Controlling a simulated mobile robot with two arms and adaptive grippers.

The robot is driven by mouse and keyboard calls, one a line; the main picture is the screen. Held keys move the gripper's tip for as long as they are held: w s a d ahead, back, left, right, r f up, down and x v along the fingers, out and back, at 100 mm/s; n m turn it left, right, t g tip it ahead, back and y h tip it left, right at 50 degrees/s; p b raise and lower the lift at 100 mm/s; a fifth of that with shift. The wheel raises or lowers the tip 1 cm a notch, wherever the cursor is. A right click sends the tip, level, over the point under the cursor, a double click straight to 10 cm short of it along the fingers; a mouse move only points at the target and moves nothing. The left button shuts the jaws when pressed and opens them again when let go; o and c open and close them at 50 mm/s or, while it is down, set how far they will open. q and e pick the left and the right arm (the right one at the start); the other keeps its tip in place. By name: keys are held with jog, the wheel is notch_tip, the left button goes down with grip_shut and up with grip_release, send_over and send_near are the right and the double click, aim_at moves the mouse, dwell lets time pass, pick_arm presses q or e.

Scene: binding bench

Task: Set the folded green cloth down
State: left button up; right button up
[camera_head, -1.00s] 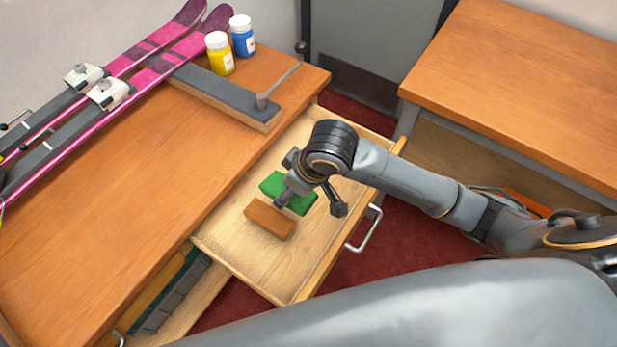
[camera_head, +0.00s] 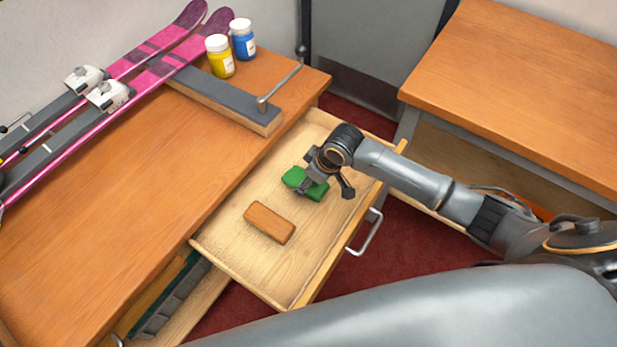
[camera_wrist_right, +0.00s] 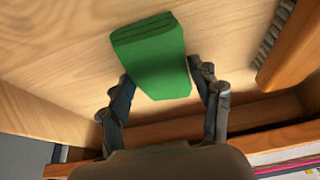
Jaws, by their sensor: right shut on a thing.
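The folded green cloth (camera_head: 294,178) is in the open drawer (camera_head: 232,248), toward its far part. My right gripper (camera_head: 312,183) is shut on the cloth from above. In the right wrist view, the cloth (camera_wrist_right: 155,60) sits between the two fingers of the gripper (camera_wrist_right: 165,88), one at each side. I cannot tell whether its underside touches the drawer floor. My left gripper is not in view.
A brown wooden brush (camera_head: 269,222) lies in the drawer nearer the front; its bristles show in the right wrist view. The drawer floor around it is clear. Skis (camera_head: 125,88), a yellow jar (camera_head: 220,57) and a blue jar (camera_head: 243,38) are on the bench (camera_head: 110,200).

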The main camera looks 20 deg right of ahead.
jog(key=o, duration=1)
jog(key=shift+f, duration=0.15)
jog(key=p+v, duration=0.1)
jog(key=v, duration=1.1)
jog(key=shift+r, duration=0.2)
jog(key=shift+f, duration=0.1)
